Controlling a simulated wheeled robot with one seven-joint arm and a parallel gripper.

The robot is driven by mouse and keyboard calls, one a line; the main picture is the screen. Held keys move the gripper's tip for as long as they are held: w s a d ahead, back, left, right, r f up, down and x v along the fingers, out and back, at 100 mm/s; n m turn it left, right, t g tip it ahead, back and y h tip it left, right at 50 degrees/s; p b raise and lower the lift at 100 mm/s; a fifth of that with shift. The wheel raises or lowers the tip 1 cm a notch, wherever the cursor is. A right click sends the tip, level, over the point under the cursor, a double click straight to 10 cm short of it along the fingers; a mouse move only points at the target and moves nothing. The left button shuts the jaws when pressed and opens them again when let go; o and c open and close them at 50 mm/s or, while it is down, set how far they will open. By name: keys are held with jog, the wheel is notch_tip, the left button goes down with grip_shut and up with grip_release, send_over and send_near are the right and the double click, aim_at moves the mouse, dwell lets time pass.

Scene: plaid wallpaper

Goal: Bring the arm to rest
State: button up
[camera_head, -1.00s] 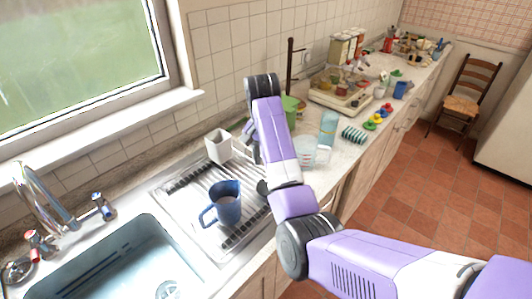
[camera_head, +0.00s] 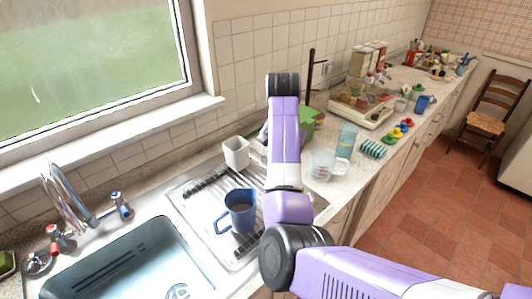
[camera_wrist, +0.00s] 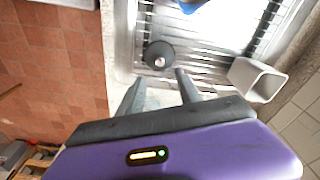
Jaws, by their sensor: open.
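My arm (camera_head: 285,150) reaches out over the right edge of the draining board, its lilac links showing in the head view. My gripper (camera_wrist: 160,88) shows in the wrist view with its two fingers apart and nothing between them. It points down over the draining board edge; in the head view it is mostly hidden behind the arm. A dark round object with a light centre (camera_wrist: 160,55) lies beyond the fingertips, apart from them as far as I can tell.
A blue jug (camera_head: 238,212) and a white square cup (camera_head: 236,152) stand on the draining board (camera_head: 200,200), left of my arm. A clear measuring cup (camera_head: 322,165), a glass (camera_head: 347,137) and a green container (camera_head: 306,125) stand on the counter to the right. The sink (camera_head: 130,262) is at left.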

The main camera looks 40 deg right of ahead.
jog(key=w+d+r+n+t+h, duration=0.4)
jog(key=w+d+r+t+h, duration=0.1)
jog(key=w+d+t+h, duration=0.25)
jog(key=s+a+f+n+t+y+b, duration=0.25)
jog(key=s+a+f+n+t, duration=0.2)
jog(key=s+a, duration=0.65)
jog(key=s+a+f+n+t+y+b, duration=0.25)
jog(key=s+a+n+t, duration=0.3)
jog(key=s+a, duration=0.55)
jog(key=s+a+f+g+y+b, duration=0.1)
jog(key=s+a, duration=0.4)
jog(key=s, duration=0.7)
jog(key=s+a+f+m+g+y+b, duration=0.1)
jog(key=s+a+f, duration=0.4)
jog(key=s, duration=0.7)
jog(key=shift+s+g+y, duration=0.15)
jog(key=shift+g+y, duration=0.5)
jog(key=shift+y, duration=0.2)
